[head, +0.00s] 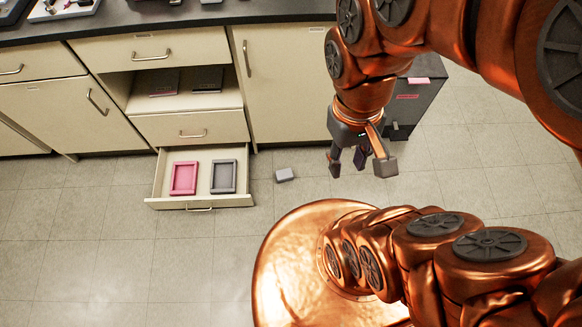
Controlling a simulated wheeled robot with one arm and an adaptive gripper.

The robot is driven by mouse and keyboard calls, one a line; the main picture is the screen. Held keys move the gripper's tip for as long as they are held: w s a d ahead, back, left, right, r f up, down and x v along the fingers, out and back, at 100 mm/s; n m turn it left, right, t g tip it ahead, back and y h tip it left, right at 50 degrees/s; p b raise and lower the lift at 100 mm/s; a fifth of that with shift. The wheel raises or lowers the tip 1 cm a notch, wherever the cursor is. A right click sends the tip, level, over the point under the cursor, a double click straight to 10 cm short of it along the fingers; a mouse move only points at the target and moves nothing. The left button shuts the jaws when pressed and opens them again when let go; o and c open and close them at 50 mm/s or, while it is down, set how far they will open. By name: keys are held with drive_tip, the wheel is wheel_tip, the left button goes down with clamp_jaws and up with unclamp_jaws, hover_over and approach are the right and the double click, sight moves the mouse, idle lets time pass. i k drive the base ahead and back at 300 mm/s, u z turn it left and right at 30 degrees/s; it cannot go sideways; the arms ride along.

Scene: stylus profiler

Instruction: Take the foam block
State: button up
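A small grey block (284,175), which looks like the foam block, lies on the tiled floor just right of the open bottom drawer. My gripper (361,167) is to the right of the block, pointing down. Its dark fingers are spread apart with nothing between them. It does not touch the block. I cannot tell its exact height above the floor.
The open drawer (160,189) holds a pink tray (184,178) and a dark grey tray (223,177). Cabinets under a black countertop (200,14) stand behind. A dark box-like unit (424,92) is behind my gripper. Floor to the left is clear.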

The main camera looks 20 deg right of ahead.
sight(284, 176)
drive_tip(key=u, duration=2.05)
drive_tip(key=k, duration=0.4)
drive_tip(key=z, duration=1.2)
